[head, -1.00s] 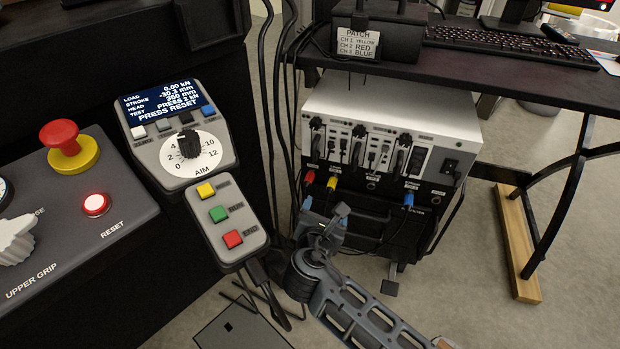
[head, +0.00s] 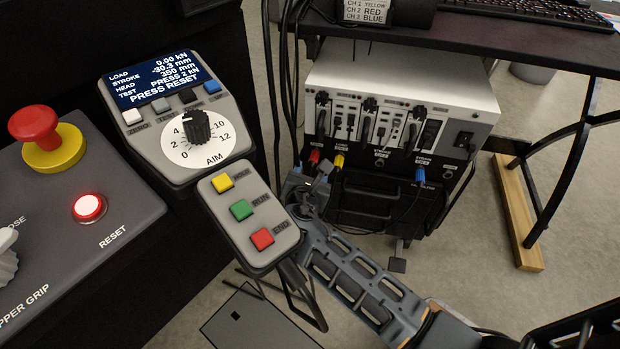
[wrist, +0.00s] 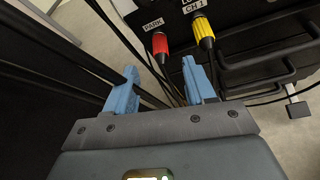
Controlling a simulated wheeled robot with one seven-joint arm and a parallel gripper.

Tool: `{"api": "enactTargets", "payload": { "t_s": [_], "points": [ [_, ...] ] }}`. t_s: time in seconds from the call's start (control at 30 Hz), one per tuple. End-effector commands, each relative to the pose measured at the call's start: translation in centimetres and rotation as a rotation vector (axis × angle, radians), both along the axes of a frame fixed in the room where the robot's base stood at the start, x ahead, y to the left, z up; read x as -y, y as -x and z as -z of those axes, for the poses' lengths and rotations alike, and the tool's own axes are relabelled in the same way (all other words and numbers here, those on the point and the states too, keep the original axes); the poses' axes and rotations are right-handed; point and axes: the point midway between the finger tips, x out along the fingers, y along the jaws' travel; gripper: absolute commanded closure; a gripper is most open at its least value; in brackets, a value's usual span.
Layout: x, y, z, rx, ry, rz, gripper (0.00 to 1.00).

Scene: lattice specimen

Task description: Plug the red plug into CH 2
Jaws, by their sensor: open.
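The red plug (head: 315,157) sits at the left end of the socket row on the front of the white-topped unit. In the wrist view the red plug (wrist: 160,46) is under a label reading PARK. The yellow plug (wrist: 204,32) is to its right, by a label that reads CH 1. The blue plug (head: 420,177) is farther right. The CH 2 socket (head: 381,164) seems to lie between yellow and blue; its label is too small to read. My gripper (wrist: 166,88) is open and empty, with its blue fingers short of the red plug and apart from it.
A patch card (head: 366,10) above the unit lists CH 1 yellow, CH 2 red, CH 3 blue. The unit (head: 400,77) stands under a dark desk (head: 520,38). Dark cables hang left of the plugs. A control pendant (head: 240,212) and a console with a red button (head: 36,127) are at left.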

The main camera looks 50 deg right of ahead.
Motion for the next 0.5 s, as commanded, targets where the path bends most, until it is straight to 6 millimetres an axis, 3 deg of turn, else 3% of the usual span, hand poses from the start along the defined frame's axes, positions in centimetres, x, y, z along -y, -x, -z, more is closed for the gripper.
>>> {"api": "enactTargets", "payload": {
  "t_s": [0.5],
  "points": [
    [5.0,-3.3,2.5,0.002,-0.001,0.001,0.46]
  ]
}}
